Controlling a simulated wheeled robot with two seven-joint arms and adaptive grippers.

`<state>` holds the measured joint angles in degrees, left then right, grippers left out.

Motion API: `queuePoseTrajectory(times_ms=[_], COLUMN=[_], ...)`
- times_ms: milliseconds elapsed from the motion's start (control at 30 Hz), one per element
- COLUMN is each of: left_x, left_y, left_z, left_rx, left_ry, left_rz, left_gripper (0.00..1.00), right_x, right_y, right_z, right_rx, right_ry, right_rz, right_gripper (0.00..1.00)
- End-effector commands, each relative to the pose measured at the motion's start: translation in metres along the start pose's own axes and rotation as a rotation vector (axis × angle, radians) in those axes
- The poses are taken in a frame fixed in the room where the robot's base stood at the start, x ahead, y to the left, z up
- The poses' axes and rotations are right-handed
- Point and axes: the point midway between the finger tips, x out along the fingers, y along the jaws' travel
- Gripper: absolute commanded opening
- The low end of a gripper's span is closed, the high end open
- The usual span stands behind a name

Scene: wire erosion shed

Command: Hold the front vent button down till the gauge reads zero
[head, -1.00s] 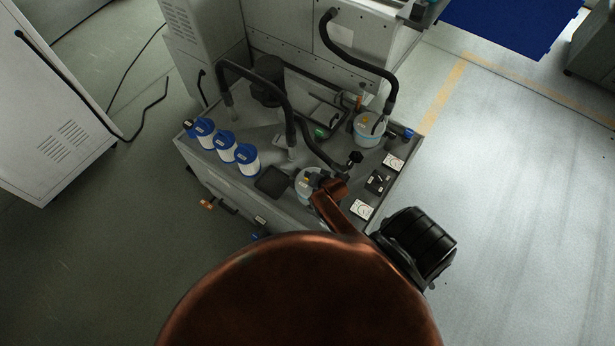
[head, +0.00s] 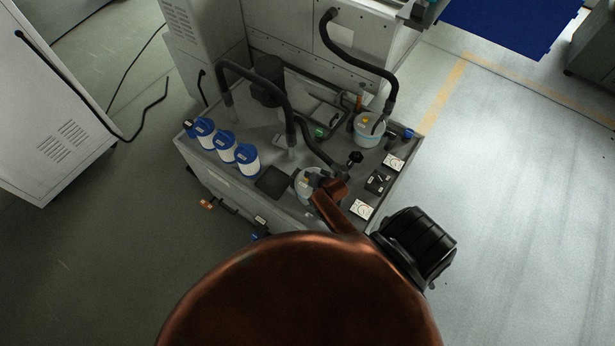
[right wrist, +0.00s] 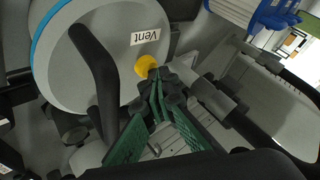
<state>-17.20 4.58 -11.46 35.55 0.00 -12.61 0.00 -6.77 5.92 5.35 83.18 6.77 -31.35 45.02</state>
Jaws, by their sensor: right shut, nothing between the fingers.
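The front vessel (head: 302,191) is a pale canister partly hidden by my copper right arm in the head view. In the right wrist view its round lid (right wrist: 90,50) has a blue rim, a "Vent" label (right wrist: 145,36) and a yellow vent button (right wrist: 146,66). My right gripper (right wrist: 160,84) is shut and empty, its green-padded fingers close together. Its tips are right beside the button's lower right edge; I cannot tell whether they press it. The front gauge (head: 362,209) is a white dial near the bench's right edge; its needle is too small to read. My left gripper is out of view.
A second vessel (head: 369,130) with a yellow button stands further back, near another dial (head: 393,162). A black knob panel (head: 378,182) lies between the dials. Black hoses (head: 289,105) arch over the bench. Three blue-capped white filters (head: 225,147) stand left.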

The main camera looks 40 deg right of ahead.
Motion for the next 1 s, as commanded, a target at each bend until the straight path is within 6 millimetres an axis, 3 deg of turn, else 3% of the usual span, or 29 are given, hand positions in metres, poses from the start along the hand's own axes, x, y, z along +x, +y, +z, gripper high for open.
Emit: queuePoseTrajectory(times_ms=[767,1000], left_x=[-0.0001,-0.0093], left_y=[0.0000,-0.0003], left_z=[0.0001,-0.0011], left_rx=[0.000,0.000], left_ry=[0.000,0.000], left_rz=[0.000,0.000], left_gripper=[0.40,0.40], right_x=[0.0001,-0.0057], right_y=[0.0013,-0.0031], right_z=[0.0015,-0.0031], right_rx=[0.001,0.000], right_ry=[-0.003,-0.003], right_rz=[0.002,0.002], right_gripper=[0.00,0.00])
